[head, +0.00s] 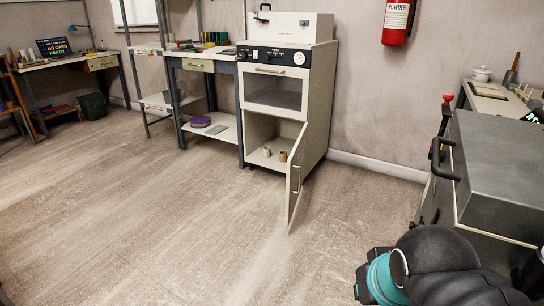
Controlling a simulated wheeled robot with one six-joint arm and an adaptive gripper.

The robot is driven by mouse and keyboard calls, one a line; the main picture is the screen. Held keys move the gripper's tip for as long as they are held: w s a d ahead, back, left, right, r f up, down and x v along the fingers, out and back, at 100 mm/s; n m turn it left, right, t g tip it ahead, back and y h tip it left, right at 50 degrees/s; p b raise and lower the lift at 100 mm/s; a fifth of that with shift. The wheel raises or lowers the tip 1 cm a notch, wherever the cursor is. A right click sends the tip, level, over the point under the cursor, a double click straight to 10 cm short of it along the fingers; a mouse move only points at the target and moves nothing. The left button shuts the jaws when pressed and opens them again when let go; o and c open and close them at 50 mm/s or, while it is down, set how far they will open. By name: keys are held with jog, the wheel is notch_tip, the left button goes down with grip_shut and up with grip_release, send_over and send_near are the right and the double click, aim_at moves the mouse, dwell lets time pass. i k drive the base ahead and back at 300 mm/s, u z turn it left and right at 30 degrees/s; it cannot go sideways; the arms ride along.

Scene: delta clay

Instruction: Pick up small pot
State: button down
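A small white lidded pot (481,74) stands on the far end of the counter by the right wall. It is small and far off in the head view. Two small cup-like objects stand inside the open lower cabinet of the oven unit, a pale one (267,152) and a brownish one (283,156). I cannot tell whether either is a pot. My arm shows at the bottom right in black and teal, well apart from all of these. My gripper's fingers are not in view.
The oven unit's lower door (296,178) stands open into the room. A grey metal cabinet (500,165) with a black handle is close on the right, beside my arm. A workbench (208,128) stands left of the oven. The middle floor (170,220) is clear.

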aim_at(267, 151)
jog(key=u, duration=0.8)
jog(key=i, duration=1.8)
jog(key=u, duration=0.6)
jog(key=i, duration=1.85)
jog(key=z, duration=0.45)
jog(key=i, duration=1.05)
jog(key=z, duration=1.75)
jog(key=i, duration=0.85)
jog(key=z, duration=0.8)
